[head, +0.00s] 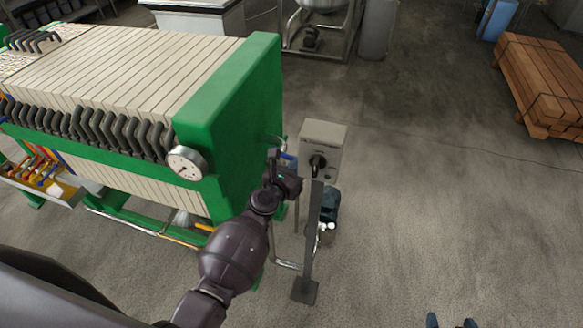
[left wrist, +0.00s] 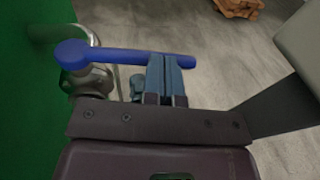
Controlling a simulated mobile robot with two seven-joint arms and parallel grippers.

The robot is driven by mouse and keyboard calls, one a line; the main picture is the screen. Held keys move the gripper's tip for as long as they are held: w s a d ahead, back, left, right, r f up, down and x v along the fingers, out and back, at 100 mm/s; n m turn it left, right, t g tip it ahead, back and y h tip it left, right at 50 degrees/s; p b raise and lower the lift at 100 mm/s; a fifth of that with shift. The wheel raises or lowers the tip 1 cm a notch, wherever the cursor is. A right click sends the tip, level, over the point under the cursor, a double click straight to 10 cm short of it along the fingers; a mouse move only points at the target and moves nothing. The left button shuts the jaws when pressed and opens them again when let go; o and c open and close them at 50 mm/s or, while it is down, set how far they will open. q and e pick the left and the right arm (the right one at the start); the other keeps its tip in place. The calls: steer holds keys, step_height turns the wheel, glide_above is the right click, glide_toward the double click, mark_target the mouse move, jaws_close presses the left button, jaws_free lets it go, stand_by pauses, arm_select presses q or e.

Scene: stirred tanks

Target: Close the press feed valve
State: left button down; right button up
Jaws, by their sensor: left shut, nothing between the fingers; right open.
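The press feed valve has a blue lever handle (left wrist: 115,54) on a metal body (left wrist: 88,78), beside the green press end. In the left wrist view the handle runs crosswise, from the valve body on the left toward the right. In the head view a bit of the blue handle (head: 289,157) shows just beyond my left gripper (head: 286,174). My left gripper is shut and empty. Its fingertips (left wrist: 165,70) are close together at the handle's right part; whether they touch it I cannot tell. My right gripper (head: 451,321) is open and empty at the bottom edge.
The green filter press (head: 245,100) with its gauge (head: 187,163) stands left. A grey control box (head: 323,140) on a post (head: 310,245) stands right of my left gripper. A pump (head: 328,208) sits behind the post. Floor to the right is clear up to stacked timber (head: 543,80).

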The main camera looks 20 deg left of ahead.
arm_select(q)
steer(key=shift+w+d+f, duration=0.1)
steer(key=shift+w+d, duration=0.25)
steer(key=shift+w, duration=0.2)
arm_select(e)
steer(key=shift+w+r, duration=0.1)
steer(key=shift+w, duration=0.15)
steer(key=shift+s, duration=0.15)
steer(key=shift+s+d+f, duration=0.1)
steer(key=shift+s+f, duration=0.3)
